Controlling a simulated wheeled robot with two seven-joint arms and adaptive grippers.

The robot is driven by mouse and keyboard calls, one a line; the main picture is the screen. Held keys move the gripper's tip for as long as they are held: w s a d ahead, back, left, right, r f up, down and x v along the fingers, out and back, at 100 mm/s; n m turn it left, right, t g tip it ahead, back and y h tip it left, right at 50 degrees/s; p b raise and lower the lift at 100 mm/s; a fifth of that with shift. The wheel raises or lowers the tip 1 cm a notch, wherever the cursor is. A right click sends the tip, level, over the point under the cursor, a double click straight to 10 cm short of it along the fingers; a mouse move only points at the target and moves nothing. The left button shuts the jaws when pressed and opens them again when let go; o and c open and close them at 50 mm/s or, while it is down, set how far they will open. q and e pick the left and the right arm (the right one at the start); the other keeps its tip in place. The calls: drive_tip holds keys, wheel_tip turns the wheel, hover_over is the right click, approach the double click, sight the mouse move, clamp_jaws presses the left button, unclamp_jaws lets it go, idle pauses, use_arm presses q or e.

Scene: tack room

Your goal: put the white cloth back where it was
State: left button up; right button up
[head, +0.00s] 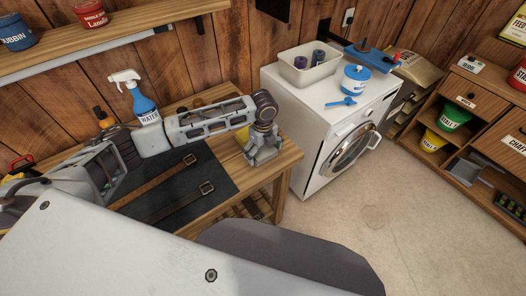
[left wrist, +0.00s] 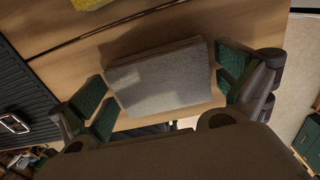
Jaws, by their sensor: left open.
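The white cloth (left wrist: 160,78) shows in the left wrist view as a folded, pale grey-white block on the wooden bench top. It lies between the spread fingers of my left gripper (left wrist: 160,85), which is open. One side of the cloth is close to the right fingers; I cannot tell whether they touch. In the head view my left gripper (head: 264,152) points down over the right end of the bench (head: 220,113), and it hides the cloth there. My right gripper is not in view.
A black mat (head: 218,180) with leather straps (head: 180,203) lies left of the gripper. A spray bottle (head: 145,115) stands behind my left arm. A yellow item (head: 242,135) is close behind the gripper. A white washing machine (head: 325,130) stands right of the bench, carrying a tub (head: 308,73).

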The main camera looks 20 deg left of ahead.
sight(263, 151)
use_arm(q)
drive_tip(key=shift+r, duration=0.15)
wheel_tip(263, 151, up, 12)
idle(0.7)
idle(0.7)
